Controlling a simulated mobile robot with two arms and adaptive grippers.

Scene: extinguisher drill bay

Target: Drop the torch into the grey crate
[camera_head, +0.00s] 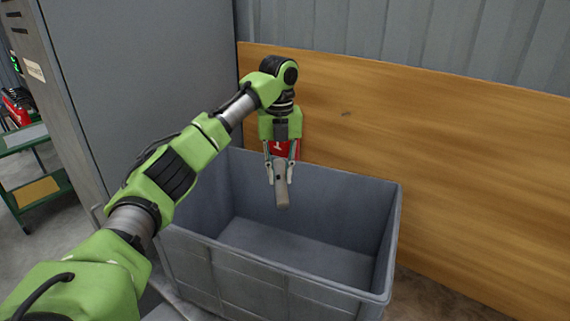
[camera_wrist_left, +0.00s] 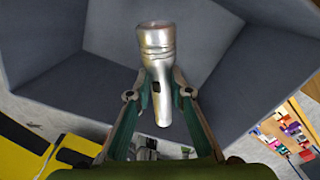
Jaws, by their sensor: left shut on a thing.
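My left gripper (camera_head: 280,171) is shut on a silver-grey torch (camera_head: 282,193). It holds the torch over the open top of the grey crate (camera_head: 270,283), near its back wall. In the left wrist view the torch (camera_wrist_left: 157,75) sits between the two fingers, its wide head toward the top of the picture. The inside walls and floor of the crate (camera_wrist_left: 75,85) show behind it there. The visible crate floor looks empty. My right gripper is not in either view.
A wooden board (camera_head: 450,160) stands behind the crate, against a corrugated wall. A tall grey cabinet (camera_head: 145,60) stands at the left. A green cart (camera_head: 28,165) is at the far left. The floor at the right of the crate is bare.

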